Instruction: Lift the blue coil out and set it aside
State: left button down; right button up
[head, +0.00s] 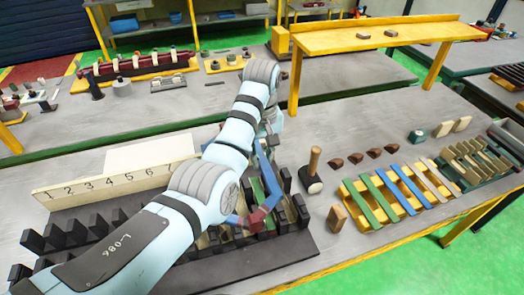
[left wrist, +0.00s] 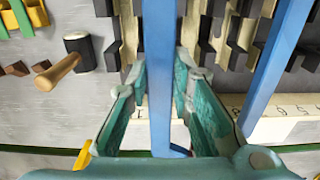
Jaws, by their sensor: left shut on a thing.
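The blue coil (left wrist: 161,75) shows in the left wrist view as a long blue bar between the teal fingers of my left gripper (left wrist: 158,88). The fingers are shut on it. A second blue bar (left wrist: 276,68) slants at the right of that view; I cannot tell whether it is part of the same coil. In the head view my arm hides most of the coil and the gripper. Blue pieces show over the black-toothed stator block (head: 262,262), beside a dark red piece (head: 258,215). I cannot tell how far the coil is clear of the slots.
A board numbered from 1 (head: 115,180) stands behind the slots. A mallet (head: 314,168) stands to the right, near a wooden block (head: 337,217). A yellow rack (head: 375,218) with green, blue and tan strips is farther right.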

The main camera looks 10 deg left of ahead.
pick_arm(q)
jog(key=shift+f, duration=1.95)
jog(key=shift+f+b, duration=1.05)
jog(key=shift+f, duration=1.45)
